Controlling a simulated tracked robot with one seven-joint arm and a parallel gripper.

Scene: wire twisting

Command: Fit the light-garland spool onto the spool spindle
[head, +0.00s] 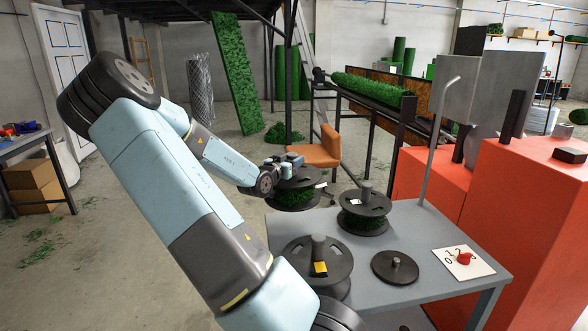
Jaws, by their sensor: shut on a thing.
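My gripper (284,165) is at the far left corner of the table, its fingers mostly hidden. It is shut on a spool (293,200) with black flanges, green garland and a pale label. This spool appears level, beside or just over the table's edge; I cannot tell its height. A similar green-wound spool (364,221) with a white label stands on the table to its right. A black spool (330,259) with a yellow label stands nearer, partly behind my arm. A low round black base with a short central peg (396,264), perhaps the spool spindle, is bare at the right.
The grey table (430,240) carries a thin upright post (432,140) and a white dial plate with a red knob (463,262). Orange-red machine housings (530,220) stand to the right. An orange chair (323,150) is behind the table. Floor at left is open.

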